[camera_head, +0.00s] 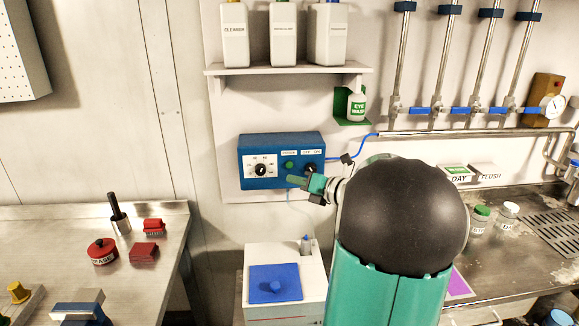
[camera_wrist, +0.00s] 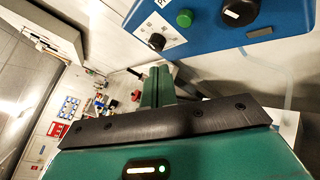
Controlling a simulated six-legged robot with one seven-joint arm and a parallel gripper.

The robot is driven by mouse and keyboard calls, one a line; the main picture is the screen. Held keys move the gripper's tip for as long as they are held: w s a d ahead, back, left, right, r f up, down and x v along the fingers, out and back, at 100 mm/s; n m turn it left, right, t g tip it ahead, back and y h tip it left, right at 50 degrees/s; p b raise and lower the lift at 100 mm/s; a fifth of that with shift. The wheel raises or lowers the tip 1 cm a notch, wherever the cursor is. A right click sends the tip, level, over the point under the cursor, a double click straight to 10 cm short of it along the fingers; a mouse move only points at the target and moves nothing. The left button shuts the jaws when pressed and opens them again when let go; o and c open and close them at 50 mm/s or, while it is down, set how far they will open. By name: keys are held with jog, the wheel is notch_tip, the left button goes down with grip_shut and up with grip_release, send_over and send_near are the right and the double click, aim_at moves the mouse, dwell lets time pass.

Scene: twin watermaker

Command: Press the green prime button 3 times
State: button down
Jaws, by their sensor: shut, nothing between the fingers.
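The green prime button (camera_head: 289,165) sits on the front of a blue control box (camera_head: 250,145) on the wall, between a large dial (camera_head: 261,170) on its left and a black knob (camera_head: 310,168) on its right. In the wrist view the green button (camera_wrist: 184,18) shows near the top, on the blue box (camera_wrist: 215,35). My gripper (camera_head: 291,180) is shut and empty, its green tip just below the button in the head view. In the wrist view my gripper's fingers (camera_wrist: 158,80) show apart from the button. I cannot tell the exact gap to the panel.
A shelf (camera_head: 285,69) with white bottles is above the box, and an eye wash bottle (camera_head: 356,105) is to its upper right. A white unit with a blue lid (camera_head: 275,284) stands below. Metal benches lie left and right. A blue hose (camera_head: 366,143) runs from the box.

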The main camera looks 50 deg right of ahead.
aim_at(289, 164)
jog(key=s+n+g, duration=0.1)
jog(key=n, duration=0.6)
jog(key=s+a+n+g+h, duration=0.1)
jog(key=n, duration=0.6)
jog(key=s+a+n+g, duration=0.1)
jog(key=n, duration=0.5)
jog(key=shift+a+r+n, duration=0.15)
jog(key=shift+a+n, duration=0.1)
jog(key=shift+n, duration=0.15)
jog(key=shift+w, duration=0.1)
jog(key=w+d, duration=0.5)
jog(key=w, duration=0.1)
jog(key=shift+w+d, duration=0.35)
dwell(1.2)
jog(key=shift+w+d, duration=0.25)
jog(key=shift+w, duration=0.1)
